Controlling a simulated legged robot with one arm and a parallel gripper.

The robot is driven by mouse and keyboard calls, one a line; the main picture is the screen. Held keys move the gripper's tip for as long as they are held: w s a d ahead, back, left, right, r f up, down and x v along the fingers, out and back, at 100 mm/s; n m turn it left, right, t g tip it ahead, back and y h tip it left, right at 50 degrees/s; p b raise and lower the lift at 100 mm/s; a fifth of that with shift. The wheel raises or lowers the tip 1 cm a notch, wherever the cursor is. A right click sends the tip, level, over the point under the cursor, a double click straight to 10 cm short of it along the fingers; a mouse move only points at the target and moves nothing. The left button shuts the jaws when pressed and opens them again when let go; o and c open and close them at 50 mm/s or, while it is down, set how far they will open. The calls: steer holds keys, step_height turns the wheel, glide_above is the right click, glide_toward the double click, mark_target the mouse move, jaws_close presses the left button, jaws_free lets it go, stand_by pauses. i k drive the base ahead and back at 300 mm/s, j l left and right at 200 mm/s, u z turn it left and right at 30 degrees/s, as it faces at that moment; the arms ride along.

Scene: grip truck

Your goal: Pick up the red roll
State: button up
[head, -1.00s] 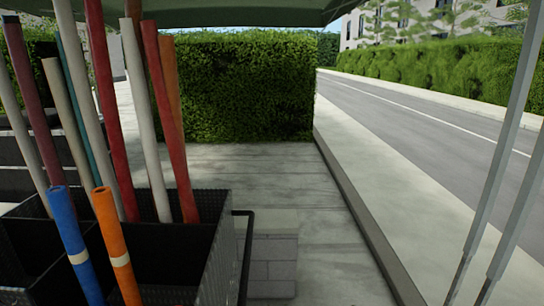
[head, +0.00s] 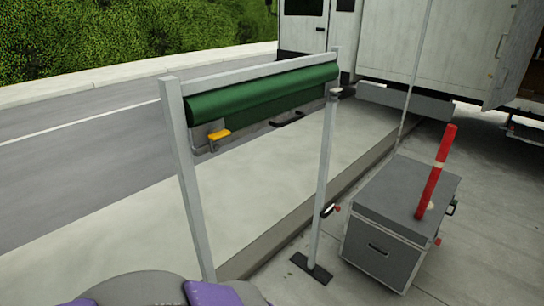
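A red roll (head: 432,185) with a white band near its top and another pale band lower down is at the right of the head view. My gripper is not in view.
A metal frame with a green roll of cloth (head: 262,95) stands left of the case, with one post (head: 325,190) close to it. A white truck (head: 390,50) is behind. Grey pavement is clear to the right of the case. Purple and grey rounded parts show at the bottom edge.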

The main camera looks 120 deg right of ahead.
mark_target(447, 141)
steer(key=z, duration=5.85)
steer(key=i+j+z, duration=0.5)
steer(key=i+j, duration=0.2)
steer(key=j, duration=0.15)
steer(key=i+j+z, duration=0.3)
steer(key=j, duration=0.2)
steer(key=i+j, duration=0.15)
steer(key=j, duration=0.2)
steer(key=i+j, duration=0.35)
steer(key=j, duration=0.3)
steer(key=i+j, duration=0.2)
steer(key=j, duration=0.15)
